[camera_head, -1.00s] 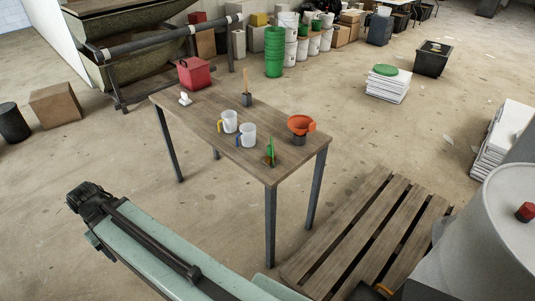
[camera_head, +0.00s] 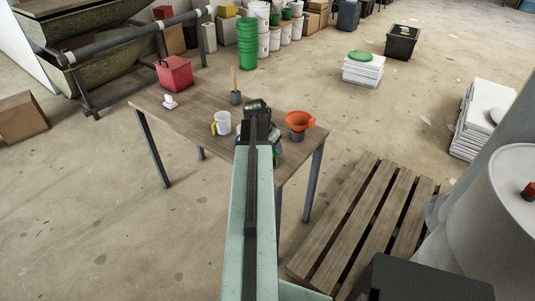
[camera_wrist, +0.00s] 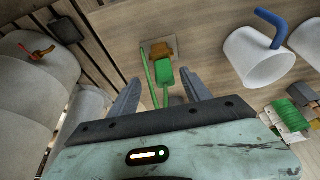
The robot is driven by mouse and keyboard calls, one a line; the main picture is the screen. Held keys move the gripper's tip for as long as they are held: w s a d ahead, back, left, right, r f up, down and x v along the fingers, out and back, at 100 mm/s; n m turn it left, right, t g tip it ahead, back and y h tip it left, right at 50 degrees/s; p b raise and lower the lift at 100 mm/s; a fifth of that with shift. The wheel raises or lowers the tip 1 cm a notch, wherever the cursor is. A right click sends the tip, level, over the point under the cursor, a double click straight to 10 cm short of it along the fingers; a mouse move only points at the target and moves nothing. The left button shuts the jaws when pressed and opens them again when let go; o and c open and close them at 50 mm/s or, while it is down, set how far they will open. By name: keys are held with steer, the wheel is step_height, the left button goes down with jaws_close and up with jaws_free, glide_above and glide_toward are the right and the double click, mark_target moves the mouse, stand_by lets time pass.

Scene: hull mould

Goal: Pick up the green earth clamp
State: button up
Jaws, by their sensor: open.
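The green earth clamp (camera_wrist: 165,75) lies on the wooden table (camera_wrist: 205,30), with a copper-brown part at its far end and a thin green strip along its left side. In the wrist view it is ahead of my gripper (camera_wrist: 160,92), roughly in line with the gap between the fingers. The fingers are apart and nothing is held. In the head view my arm reaches over the table (camera_head: 184,113) and hides most of the clamp and the fingers.
A white mug with a blue handle (camera_wrist: 257,54) stands right of the clamp in the wrist view. On the table are a yellow-handled mug (camera_head: 222,124), an orange funnel (camera_head: 299,120), a brush (camera_head: 235,90) and a red box (camera_head: 174,73). A pallet (camera_head: 365,215) lies on the floor.

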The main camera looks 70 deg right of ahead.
mark_target(275, 153)
steer(key=shift+w+b+x, duration=0.15)
steer(key=shift+b+x, duration=0.6)
steer(key=shift+x, duration=0.1)
steer(key=shift+w+b+x, duration=0.2)
steer(key=shift+b+x, duration=0.5)
steer(key=shift+x, duration=0.2)
steer(key=b+x, duration=0.4)
steer(key=shift+d+f, duration=0.15)
steer(key=shift+d, duration=0.1)
steer(key=shift+s, duration=0.1)
jaws_close()
